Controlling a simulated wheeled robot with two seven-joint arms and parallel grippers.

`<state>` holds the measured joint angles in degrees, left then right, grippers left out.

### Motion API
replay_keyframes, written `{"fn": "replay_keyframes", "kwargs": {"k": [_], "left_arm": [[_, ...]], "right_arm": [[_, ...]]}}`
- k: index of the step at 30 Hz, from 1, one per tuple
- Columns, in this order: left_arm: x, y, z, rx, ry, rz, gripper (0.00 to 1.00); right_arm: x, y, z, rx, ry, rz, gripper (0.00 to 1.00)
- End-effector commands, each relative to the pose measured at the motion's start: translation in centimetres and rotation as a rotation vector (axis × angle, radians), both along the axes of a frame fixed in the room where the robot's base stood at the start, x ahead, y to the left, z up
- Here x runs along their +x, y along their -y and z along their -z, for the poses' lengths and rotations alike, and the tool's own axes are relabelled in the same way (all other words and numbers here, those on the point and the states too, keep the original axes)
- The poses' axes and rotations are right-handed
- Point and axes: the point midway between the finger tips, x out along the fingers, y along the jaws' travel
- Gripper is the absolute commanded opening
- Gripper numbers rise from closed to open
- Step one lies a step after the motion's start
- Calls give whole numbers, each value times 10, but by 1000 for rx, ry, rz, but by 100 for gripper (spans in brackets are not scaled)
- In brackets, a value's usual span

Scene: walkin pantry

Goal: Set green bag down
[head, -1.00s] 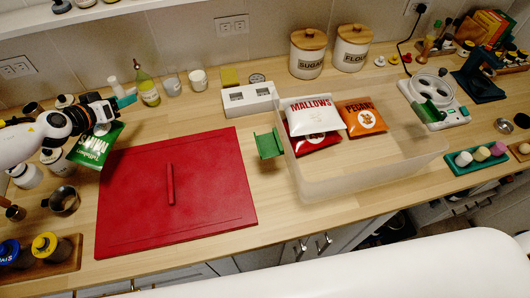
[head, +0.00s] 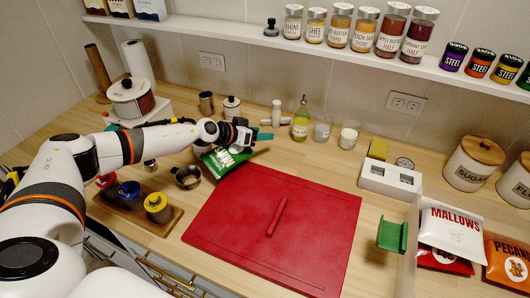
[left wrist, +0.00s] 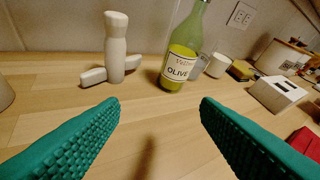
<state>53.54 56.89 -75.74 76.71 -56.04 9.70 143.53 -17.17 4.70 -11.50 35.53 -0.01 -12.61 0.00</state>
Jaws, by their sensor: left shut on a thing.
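The green bag (head: 222,158) with white lettering is under my left gripper (head: 262,136) at the back left corner of the red board, tilted and partly covered by the gripper and wrist. I cannot tell whether it touches the counter. My right gripper is not in view.
A red board (head: 250,230) with a bar handle fills the middle of the counter. An olive oil bottle (head: 300,120) and a white mill (head: 276,113) stand behind the gripper. A metal pitcher (head: 187,177) and a tray of jars (head: 165,222) are at the left. A clear bin (head: 408,240) is at the right.

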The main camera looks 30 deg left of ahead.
Motion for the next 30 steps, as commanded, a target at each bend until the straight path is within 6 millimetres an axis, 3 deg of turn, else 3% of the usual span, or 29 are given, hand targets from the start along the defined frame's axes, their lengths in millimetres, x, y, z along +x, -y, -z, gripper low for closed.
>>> {"fn": "replay_keyframes", "kwargs": {"k": [10,24,25,28,30], "left_arm": [[0,0,46,-1,-1,-2,32],[0,0,52,-1,0,-2,32],[0,0,52,-1,0,-2,62],[0,0,52,0,1,-1,78],[0,0,52,0,1,-1,79]], "right_arm": [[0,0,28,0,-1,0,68],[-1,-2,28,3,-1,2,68],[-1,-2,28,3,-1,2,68],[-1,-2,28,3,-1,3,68],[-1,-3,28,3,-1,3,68]]}}
